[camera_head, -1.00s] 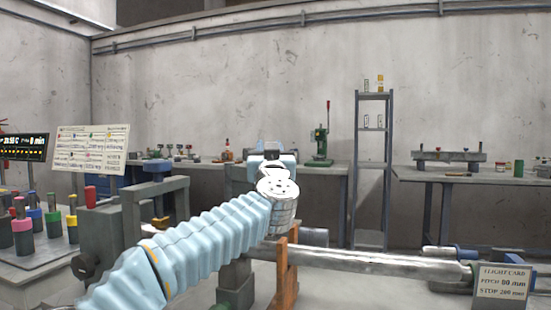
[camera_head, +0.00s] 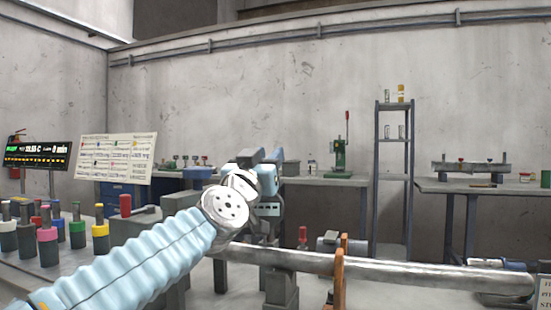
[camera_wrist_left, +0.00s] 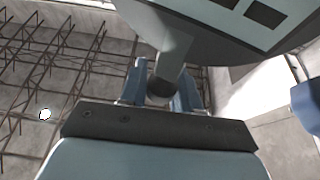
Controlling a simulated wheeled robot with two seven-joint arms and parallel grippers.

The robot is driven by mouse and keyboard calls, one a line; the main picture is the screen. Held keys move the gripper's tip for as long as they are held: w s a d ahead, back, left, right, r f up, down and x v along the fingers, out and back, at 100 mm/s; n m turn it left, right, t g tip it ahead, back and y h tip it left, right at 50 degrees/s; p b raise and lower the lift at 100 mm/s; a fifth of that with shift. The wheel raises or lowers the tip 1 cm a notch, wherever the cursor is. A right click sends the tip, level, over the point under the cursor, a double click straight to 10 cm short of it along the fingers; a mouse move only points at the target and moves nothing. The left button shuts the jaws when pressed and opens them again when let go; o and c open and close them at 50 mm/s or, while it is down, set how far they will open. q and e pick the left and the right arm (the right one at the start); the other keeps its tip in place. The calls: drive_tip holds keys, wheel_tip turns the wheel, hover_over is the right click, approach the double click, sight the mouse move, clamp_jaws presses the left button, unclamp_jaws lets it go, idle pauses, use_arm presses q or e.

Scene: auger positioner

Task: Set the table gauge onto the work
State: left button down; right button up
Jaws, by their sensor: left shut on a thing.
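My left gripper (camera_head: 272,162) is at the centre of the head view, above and behind the near end of the long metal bar. In the left wrist view its fingers (camera_wrist_left: 163,88) are shut on the grey stem (camera_wrist_left: 174,62) of a held thing, which I take to be the table gauge. A wide dark-edged body with a pale face and dark squares (camera_wrist_left: 245,12) fills the top of that view. The held thing is hard to make out in the head view. The work, a long metal bar (camera_head: 430,272), lies level across the lower right. My right gripper is not in view.
An orange upright (camera_head: 339,275) stands at the bar, and a grey block (camera_head: 281,290) is below it. Colour-banded pegs (camera_head: 48,245) stand on the left table. A shelf rack (camera_head: 393,180) and benches line the back wall. A card (camera_head: 544,292) is cut off at lower right.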

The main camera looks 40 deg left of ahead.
use_arm(q)
drive_tip(key=shift+s+a+r+b, duration=0.15)
drive_tip(key=shift+s+a, duration=0.15)
drive_tip(key=shift+a, duration=0.2)
drive_tip(key=shift+s+a+f+b, duration=0.1)
drive_tip(key=shift+s+a, duration=0.15)
drive_tip(key=shift+a, duration=0.2)
drive_tip(key=shift+s+a+r+b, duration=0.15)
drive_tip(key=shift+s+a, duration=0.15)
drive_tip(key=shift+a, duration=0.2)
drive_tip(key=shift+s+a, duration=0.1)
drive_tip(key=c, duration=0.9)
unclamp_jaws()
drive_tip(key=shift+f, duration=0.1)
drive_tip(key=shift+s+f, duration=0.1)
drive_tip(key=shift+f, duration=0.05)
drive_tip(key=b+v, duration=0.3)
drive_tip(key=v, duration=1)
drive_tip(key=shift+s+f, duration=0.1)
drive_tip(key=shift+s, duration=0.1)
